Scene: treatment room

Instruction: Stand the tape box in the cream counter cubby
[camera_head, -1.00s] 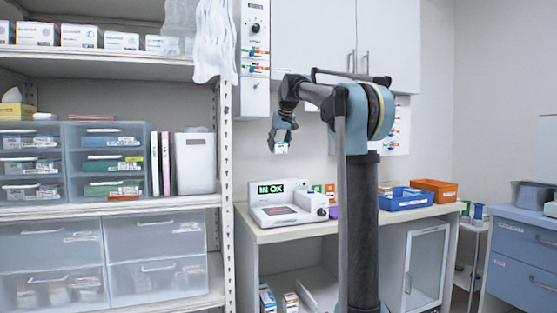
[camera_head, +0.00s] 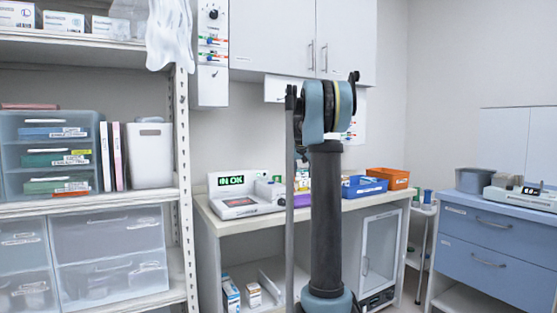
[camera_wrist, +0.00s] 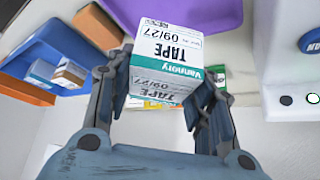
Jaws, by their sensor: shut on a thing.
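The tape box (camera_wrist: 165,65), white with a teal band and upside-down "TAPE 09/27" print, is held between the two fingers of my gripper (camera_wrist: 160,92) in the wrist view. My gripper is shut on it, above the counter with bins and a device around it. In the head view my column and arm hide the gripper and tape box. The cream counter (camera_head: 290,219) stands at the middle. Its open cubby (camera_head: 236,257) is below the top at left, with two small boxes (camera_head: 230,295) (camera_head: 254,296) standing low inside.
A scale-like device with a green display (camera_head: 232,195) sits on the counter at left. A blue bin (camera_head: 364,187) and an orange bin (camera_head: 388,178) sit at right. A purple bin (camera_wrist: 190,25) shows in the wrist view. A shelf post (camera_head: 185,190) stands left of the counter.

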